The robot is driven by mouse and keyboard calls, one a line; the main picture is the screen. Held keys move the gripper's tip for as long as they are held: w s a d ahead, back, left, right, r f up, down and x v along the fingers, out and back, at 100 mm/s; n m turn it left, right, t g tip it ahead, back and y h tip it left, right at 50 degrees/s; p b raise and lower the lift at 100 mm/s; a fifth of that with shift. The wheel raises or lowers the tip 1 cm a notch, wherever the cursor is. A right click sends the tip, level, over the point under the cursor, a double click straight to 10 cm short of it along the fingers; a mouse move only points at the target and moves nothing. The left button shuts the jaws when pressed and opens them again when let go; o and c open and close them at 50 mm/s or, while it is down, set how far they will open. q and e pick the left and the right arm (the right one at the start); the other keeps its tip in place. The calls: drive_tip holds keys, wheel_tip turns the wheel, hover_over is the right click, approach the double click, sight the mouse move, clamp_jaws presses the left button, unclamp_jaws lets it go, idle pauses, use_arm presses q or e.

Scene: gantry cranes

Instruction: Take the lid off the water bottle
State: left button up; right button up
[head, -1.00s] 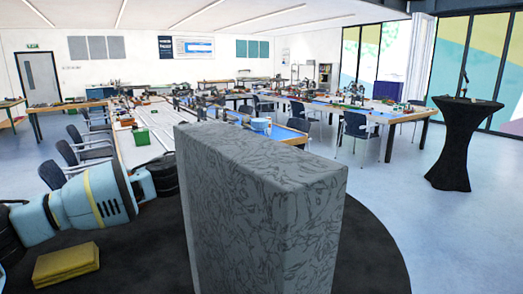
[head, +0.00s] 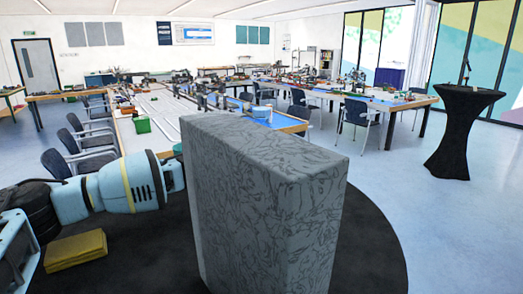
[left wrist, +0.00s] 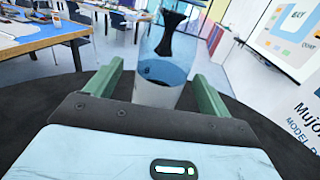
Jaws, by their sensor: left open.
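A clear, bluish vessel (left wrist: 160,72), which looks like the water bottle, shows in the left wrist view between the green fingers of my left gripper (left wrist: 158,88). The gripper is open, with a gap on each side of the vessel. The black table behind shows through it. I cannot make out a separate lid. In the head view my left arm comes in from the left, and its end passes behind a tall grey block. The gripper and the vessel cannot be made out there. My right gripper is in neither view.
The tall grey patterned block (head: 265,200) fills the middle of the head view. Long work tables (head: 155,120) and chairs stand behind. A black draped table (head: 460,130) stands at right, with clear floor before it.

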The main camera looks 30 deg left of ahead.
use_arm(q)
drive_tip(key=x, duration=0.4)
drive_tip(key=shift+w+d+r, duration=0.2)
drive_tip(key=shift+w, duration=0.2)
drive_tip(key=c, duration=1.2)
drive_tip(key=shift+r, duration=0.1)
drive_tip(key=r+v, duration=0.1)
drive_tip(key=v, duration=0.8)
drive_tip(key=r+v, duration=0.2)
drive_tip(key=v, duration=0.7)
drive_tip(key=shift+r, duration=0.25)
